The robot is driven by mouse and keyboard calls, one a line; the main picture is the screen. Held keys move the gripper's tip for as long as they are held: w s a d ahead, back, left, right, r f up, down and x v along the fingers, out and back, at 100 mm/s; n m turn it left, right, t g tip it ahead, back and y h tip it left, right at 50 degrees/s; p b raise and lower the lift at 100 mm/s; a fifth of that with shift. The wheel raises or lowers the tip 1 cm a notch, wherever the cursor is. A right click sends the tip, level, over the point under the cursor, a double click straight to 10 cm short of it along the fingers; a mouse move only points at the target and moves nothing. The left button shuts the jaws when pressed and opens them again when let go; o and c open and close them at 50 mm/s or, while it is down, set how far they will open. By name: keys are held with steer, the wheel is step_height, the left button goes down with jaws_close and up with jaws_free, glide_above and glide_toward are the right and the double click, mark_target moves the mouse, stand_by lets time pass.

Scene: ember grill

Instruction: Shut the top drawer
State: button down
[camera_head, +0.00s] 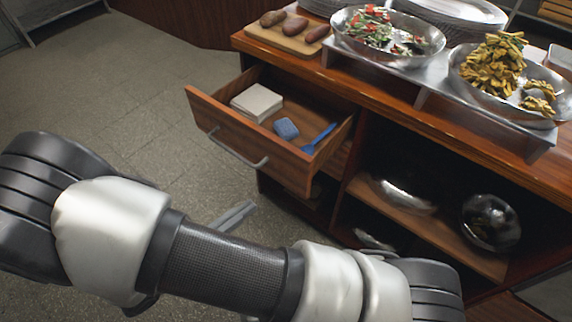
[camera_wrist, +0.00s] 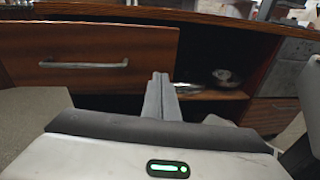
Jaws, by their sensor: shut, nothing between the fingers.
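The top drawer (camera_head: 248,147) is wooden and pulled well out of the counter, with a curved metal handle (camera_head: 238,150) on its front. Inside it lie a stack of white napkins (camera_head: 256,103), a blue sponge (camera_head: 286,129) and a blue brush-like tool (camera_head: 319,139). My gripper (camera_head: 236,214) is shut and empty, below and in front of the drawer in the head view, apart from it. In the wrist view, the shut fingers (camera_wrist: 160,85) point ahead near the right edge of the drawer front (camera_wrist: 90,50), right of the handle.
The wooden counter (camera_head: 290,62) holds a board with several brown potatoes or sausages (camera_head: 290,30), a salad bowl (camera_head: 385,38) and a bowl of yellow wedges (camera_head: 505,80). Open shelves (camera_head: 440,232) with metal bowls are at the right. Tiled floor is clear at left.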

steer(key=s+a+f+n+t, duration=0.1)
steer(key=f+n+t, duration=0.1)
steer(key=b, duration=0.2)
glide_toward(287, 171)
steer(key=shift+y, duration=0.4)
steer(key=x, duration=0.6)
steer(key=shift+s+d+r, duration=0.1)
steer(key=shift+d+r, duration=0.1)
steer(key=shift+d, duration=0.1)
steer(key=p+x, duration=0.2)
steer(key=x, duration=2)
steer(key=shift+w+r, duration=0.2)
steer(key=shift+w, duration=0.05)
steer(key=shift+w+r, duration=0.1)
steer(key=shift+w, duration=0.1)
